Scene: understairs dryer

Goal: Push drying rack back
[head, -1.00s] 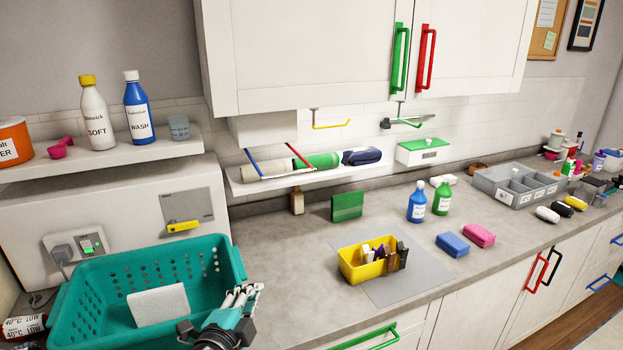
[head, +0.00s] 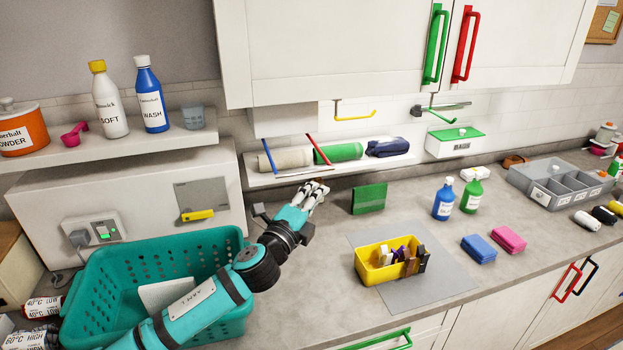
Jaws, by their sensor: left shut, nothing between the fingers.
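The drying rack seems to be the pull-out frame with a blue side arm (head: 268,154), a red side arm (head: 319,152) and a thin grey front bar (head: 300,173). It sticks out below a white box (head: 283,127) under the wall cupboard, in front of rolled towels. My left gripper (head: 318,186) is shut and empty, just below and in front of the bar near its right end. I cannot tell whether it touches the bar. My right gripper is out of view.
Rolled towels (head: 338,152) lie on a white shelf behind the rack. A teal basket (head: 222,330) stands under my left arm. A green block (head: 369,198) and a yellow bin (head: 370,272) stand to the right. The counter between them has free room.

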